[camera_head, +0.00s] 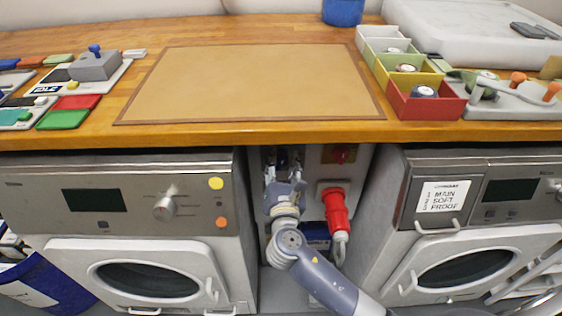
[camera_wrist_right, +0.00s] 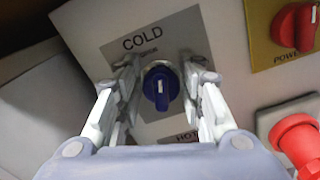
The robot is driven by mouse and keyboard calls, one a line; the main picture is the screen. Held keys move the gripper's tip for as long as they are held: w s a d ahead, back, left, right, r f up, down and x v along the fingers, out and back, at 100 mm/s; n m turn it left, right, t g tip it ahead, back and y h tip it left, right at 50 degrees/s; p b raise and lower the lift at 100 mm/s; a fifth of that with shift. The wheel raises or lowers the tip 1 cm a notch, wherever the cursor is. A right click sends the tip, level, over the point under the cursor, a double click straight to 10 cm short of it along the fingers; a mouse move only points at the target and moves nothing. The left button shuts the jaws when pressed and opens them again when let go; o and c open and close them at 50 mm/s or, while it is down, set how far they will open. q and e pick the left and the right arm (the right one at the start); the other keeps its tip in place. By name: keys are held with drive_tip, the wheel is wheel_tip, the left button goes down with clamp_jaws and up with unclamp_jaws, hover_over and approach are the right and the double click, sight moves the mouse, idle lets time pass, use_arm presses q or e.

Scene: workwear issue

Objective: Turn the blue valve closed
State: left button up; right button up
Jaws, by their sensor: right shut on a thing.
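The blue valve (camera_wrist_right: 161,90) is a small round knob with a raised grip and a white mark, on a grey plate (camera_wrist_right: 118,55) labelled COLD. In the wrist view its grip stands roughly upright in the picture. My right gripper (camera_wrist_right: 162,95) has one finger on each side of the knob and is shut on it. In the head view my right gripper (camera_head: 284,178) reaches into the recess between the two machines. The valve is mostly hidden there behind the fingers. My left gripper is not in view.
A red power switch (camera_wrist_right: 296,25) on a yellow plate and a red plug (camera_head: 336,212) are close on the right. Washing machines flank the recess at left (camera_head: 130,230) and right (camera_head: 465,230). The wooden worktop (camera_head: 240,135) overhangs it.

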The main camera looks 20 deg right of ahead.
drive_tip(key=shift+d+m, duration=0.1)
drive_tip(key=shift+m, duration=0.5)
drive_tip(key=m, duration=0.1)
drive_tip(key=m+b, duration=0.1)
drive_tip(key=shift+d+f+m, duration=0.2)
drive_tip(key=shift+m, duration=0.2)
drive_tip(key=m, duration=0.1)
drive_tip(key=m+b, duration=0.1)
drive_tip(key=m, duration=0.1)
drive_tip(key=m+b, duration=0.1)
drive_tip(key=m, duration=0.1)
drive_tip(key=shift+s+d+f, duration=0.15)
drive_tip(key=shift+d+f, duration=0.1)
drive_tip(key=shift+f, duration=0.1)
use_arm(q)
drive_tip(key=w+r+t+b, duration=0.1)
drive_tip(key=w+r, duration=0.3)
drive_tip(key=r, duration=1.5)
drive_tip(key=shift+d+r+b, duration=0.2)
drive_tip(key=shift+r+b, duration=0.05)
drive_tip(key=shift+b, duration=0.6)
use_arm(e)
drive_tip(key=shift+f+m, duration=0.15)
drive_tip(key=shift+m, duration=1.25)
drive_tip(key=shift+f+m, duration=0.15)
drive_tip(key=shift+m, duration=1.25)
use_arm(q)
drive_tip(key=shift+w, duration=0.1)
